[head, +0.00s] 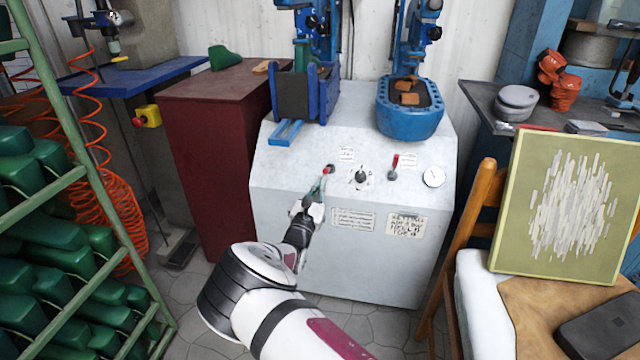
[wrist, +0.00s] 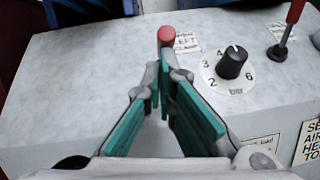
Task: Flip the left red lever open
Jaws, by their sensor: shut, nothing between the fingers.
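The left red lever (head: 331,168) stands on the sloped top of the white machine (head: 285,185). In the wrist view its red knob (wrist: 166,35) shows just beyond my fingertips, and its lower part is hidden behind them. My gripper (head: 323,182) is at the near side of this lever, its teal-padded fingers (wrist: 164,72) pointing at it. The fingers are shut with nothing held. I cannot tell whether the fingertips touch the lever. A label behind the knob reads partly "left clamp".
A black dial (head: 361,175) sits right of the lever, then a second red lever (head: 393,166) and a round gauge (head: 434,176). Blue presses (head: 410,118) stand on the machine behind. A wooden chair (head: 470,215) holding a painting (head: 562,205) is at the right.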

